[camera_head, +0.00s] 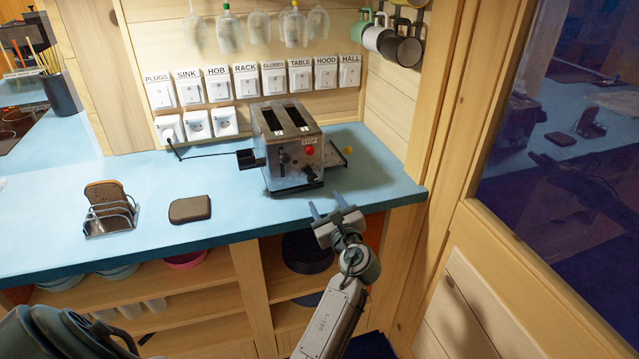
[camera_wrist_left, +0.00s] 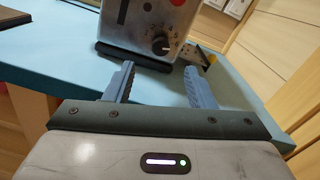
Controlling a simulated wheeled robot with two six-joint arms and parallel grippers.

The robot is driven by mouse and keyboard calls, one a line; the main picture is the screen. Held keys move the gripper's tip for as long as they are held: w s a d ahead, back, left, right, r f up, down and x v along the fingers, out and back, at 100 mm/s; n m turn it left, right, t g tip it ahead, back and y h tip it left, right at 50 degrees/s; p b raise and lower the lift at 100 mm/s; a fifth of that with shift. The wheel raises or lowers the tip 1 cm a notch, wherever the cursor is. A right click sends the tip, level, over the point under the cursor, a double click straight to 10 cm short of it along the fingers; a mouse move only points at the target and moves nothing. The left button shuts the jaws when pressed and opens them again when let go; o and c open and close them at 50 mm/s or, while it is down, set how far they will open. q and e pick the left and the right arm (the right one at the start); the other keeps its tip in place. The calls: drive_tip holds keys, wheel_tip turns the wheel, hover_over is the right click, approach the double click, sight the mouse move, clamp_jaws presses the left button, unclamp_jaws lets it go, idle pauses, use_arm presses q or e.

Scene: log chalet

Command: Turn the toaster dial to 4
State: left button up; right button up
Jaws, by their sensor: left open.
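The silver toaster (camera_head: 284,162) stands at the back of the blue counter. Its front, with a lever, a red STOP button (camera_head: 309,150) and a dark dial (camera_head: 310,173) low down, faces me. My left gripper (camera_head: 327,203) is open and empty, in front of the toaster at the counter's front edge. In the left wrist view its two fingers (camera_wrist_left: 160,72) stand apart below the dial, not touching it. My right gripper is not in view.
A toast rack (camera_head: 108,224) with bread and a brown slice-shaped item (camera_head: 190,209) lie to the left on the counter (camera_head: 235,209). Labelled switches (camera_head: 218,91) line the wall. Mugs (camera_head: 398,45) hang at the right. A wooden post (camera_head: 447,110) stands right of the counter.

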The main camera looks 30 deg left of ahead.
sight(312, 179)
use_arm(q)
drive_tip(key=p+x, duration=0.2)
drive_tip(key=x, duration=0.7)
drive_tip(key=shift+d, duration=0.1)
drive_tip(key=shift+w+a, duration=0.3)
drive_tip(key=shift+a, duration=0.2)
drive_tip(key=shift+f, duration=0.1)
drive_tip(key=c, duration=1)
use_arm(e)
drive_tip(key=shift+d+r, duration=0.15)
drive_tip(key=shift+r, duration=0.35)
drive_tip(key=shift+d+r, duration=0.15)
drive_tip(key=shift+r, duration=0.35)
